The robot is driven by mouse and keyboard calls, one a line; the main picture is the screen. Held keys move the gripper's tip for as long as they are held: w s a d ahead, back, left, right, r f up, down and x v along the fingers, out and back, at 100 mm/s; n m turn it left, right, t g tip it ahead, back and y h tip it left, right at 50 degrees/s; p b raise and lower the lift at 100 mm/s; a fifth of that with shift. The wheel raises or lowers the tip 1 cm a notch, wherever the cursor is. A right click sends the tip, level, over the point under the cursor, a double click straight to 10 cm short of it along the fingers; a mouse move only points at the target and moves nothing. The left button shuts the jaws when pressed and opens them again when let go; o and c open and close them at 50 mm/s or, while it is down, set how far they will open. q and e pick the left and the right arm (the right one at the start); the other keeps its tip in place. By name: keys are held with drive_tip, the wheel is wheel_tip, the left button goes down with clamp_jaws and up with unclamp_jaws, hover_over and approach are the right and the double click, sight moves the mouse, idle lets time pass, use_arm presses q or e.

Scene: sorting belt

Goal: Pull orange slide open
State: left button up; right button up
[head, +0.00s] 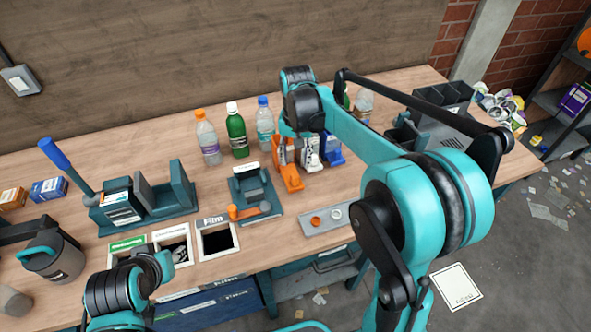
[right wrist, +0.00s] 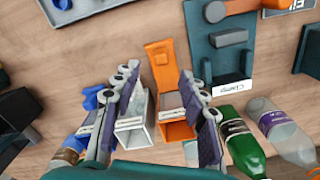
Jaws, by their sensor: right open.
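The orange slide (head: 291,178) stands on the wooden table below my right gripper (head: 297,152). In the right wrist view the orange slide (right wrist: 161,62) has an upright-looking orange plate and an open box-like end. That end lies between the two spread fingers of my right gripper (right wrist: 159,88), nearer the right finger. The gripper is open; I cannot tell whether a finger touches the slide. A similar white unit (right wrist: 136,128) sits beside the orange one, also between the fingers. My left arm shows at lower left in the head view, but its gripper is not visible.
A blue unit (head: 332,149) stands right of the white one. An orange-capped bottle (head: 208,140), a green bottle (head: 237,133) and a blue-capped bottle (head: 264,125) stand behind left. A dark green fixture (head: 262,205) and a grey tray (head: 314,234) lie in front.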

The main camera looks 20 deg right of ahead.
drive_tip(key=shift+r, duration=1.3)
drive_tip(key=s+f+n+t, duration=0.2)
drive_tip(key=s+n+t, duration=0.3)
drive_tip(key=s, duration=1.4)
drive_tip(key=shift+s+f+t, duration=0.2)
drive_tip(key=shift+s+t, duration=0.2)
drive_tip(key=shift+t, duration=0.7)
